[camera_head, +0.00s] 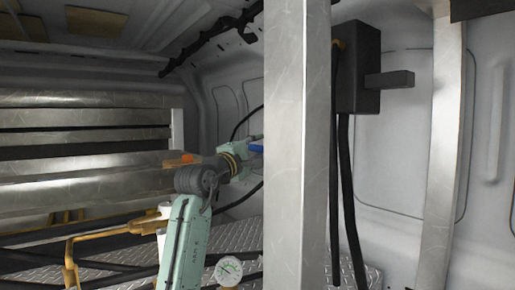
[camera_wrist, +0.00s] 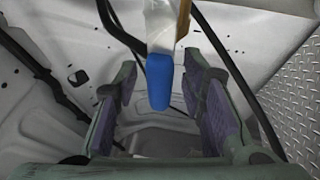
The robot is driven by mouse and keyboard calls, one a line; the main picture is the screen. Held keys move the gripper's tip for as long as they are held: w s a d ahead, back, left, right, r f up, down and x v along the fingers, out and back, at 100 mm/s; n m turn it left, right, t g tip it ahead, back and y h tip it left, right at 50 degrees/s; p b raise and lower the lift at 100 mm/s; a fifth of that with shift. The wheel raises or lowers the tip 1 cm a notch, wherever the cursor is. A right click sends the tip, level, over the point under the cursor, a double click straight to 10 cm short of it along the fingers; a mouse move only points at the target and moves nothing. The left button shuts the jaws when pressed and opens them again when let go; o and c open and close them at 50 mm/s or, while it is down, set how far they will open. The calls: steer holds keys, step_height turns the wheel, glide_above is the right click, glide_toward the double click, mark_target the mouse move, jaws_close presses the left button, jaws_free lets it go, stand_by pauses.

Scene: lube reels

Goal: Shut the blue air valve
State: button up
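The blue air valve handle (camera_wrist: 160,82) hangs from a pale metal fitting at the top of the wrist view. In that view it lies between the two purple-padded fingers of my gripper (camera_wrist: 165,85). The fingers are apart, with a visible gap on each side of the handle. I cannot tell whether the handle is deep enough to be fully between the pads. In the head view a small bit of the blue handle (camera_head: 256,148) shows at the end of my arm, beside the metal post. The post hides the rest of the valve and most of my gripper.
A broad metal post (camera_head: 297,150) stands just right of my gripper. A dark box (camera_head: 358,68) with black hoses is on the wall behind it. A yellow pipe frame (camera_head: 110,232) and a pressure gauge (camera_head: 228,270) sit low.

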steer(key=shift+c, duration=0.3)
jaws_close()
stand_by(0.5)
